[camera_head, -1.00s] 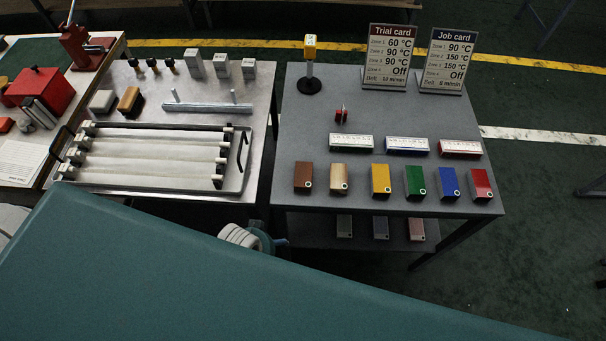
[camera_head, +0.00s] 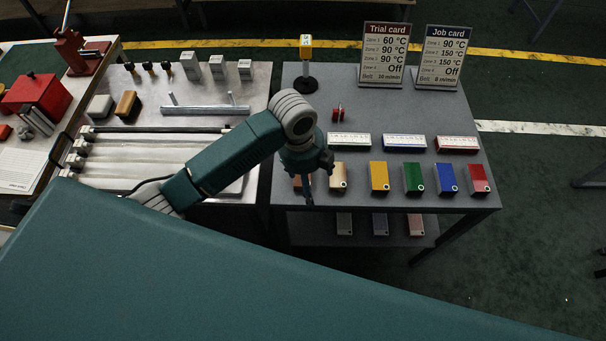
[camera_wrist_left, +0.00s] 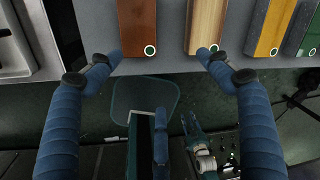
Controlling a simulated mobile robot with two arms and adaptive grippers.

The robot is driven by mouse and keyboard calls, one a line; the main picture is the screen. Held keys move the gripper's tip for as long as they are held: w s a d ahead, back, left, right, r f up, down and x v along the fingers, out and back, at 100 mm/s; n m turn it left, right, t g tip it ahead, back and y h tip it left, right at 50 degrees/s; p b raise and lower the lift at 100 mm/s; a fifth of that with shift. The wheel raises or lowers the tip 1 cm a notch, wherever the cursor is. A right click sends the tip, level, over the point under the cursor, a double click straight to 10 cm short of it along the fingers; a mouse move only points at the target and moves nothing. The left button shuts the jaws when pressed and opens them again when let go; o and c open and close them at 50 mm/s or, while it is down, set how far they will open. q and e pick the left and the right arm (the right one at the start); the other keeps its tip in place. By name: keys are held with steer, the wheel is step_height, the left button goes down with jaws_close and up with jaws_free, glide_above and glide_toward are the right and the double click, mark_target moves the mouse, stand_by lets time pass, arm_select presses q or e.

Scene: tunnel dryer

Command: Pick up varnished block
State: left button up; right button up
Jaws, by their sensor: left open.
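A glossy reddish-brown block (camera_wrist_left: 138,25) and a lighter wood-grain block (camera_wrist_left: 205,22) stand side by side at the front edge of the grey table; I cannot tell for certain which is the varnished one. In the head view my left gripper (camera_head: 308,188) hangs over the front edge and hides most of the brown block. The light block (camera_head: 338,178) is just right of it. In the left wrist view my left gripper (camera_wrist_left: 160,57) is open and empty. Its fingertips lie just short of the two blocks, spanning the brown block and the near edge of the light one. My right gripper is not in view.
Yellow (camera_head: 379,177), green (camera_head: 413,178), blue (camera_head: 446,179) and red (camera_head: 479,179) blocks continue the row to the right. Labelled strips (camera_head: 404,142) lie behind. A lower shelf (camera_head: 385,240) holds more blocks. A steel table with a rod tray (camera_head: 150,160) stands left.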

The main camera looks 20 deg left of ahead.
arm_select(q)
steer(key=w+a+r+m+y, duration=0.1)
steer(key=w+a+r+m, duration=0.3)
steer(key=a+m, duration=0.15)
steer(key=shift+m+g, duration=0.4)
steer(key=shift+m, duration=0.05)
steer(key=f, duration=0.2)
steer(key=d+f+p, duration=0.1)
steer(key=f, duration=0.1)
steer(key=shift+w+f, duration=0.15)
steer(key=shift+f, duration=0.15)
step_height(320, 180, down, 4)
steer(key=shift+f+p, duration=0.1)
steer(key=shift+p, duration=0.7)
steer(key=shift+w+f, duration=0.1)
steer(key=shift+f, duration=0.4)
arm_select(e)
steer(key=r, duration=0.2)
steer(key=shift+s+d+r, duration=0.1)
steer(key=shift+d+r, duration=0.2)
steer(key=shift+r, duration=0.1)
arm_select(q)
steer(key=c, duration=0.4)
steer(key=shift+a, duration=0.1)
steer(key=c, duration=0.9)
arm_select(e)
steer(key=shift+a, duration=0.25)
arm_select(q)
steer(key=shift+r, duration=0.1)
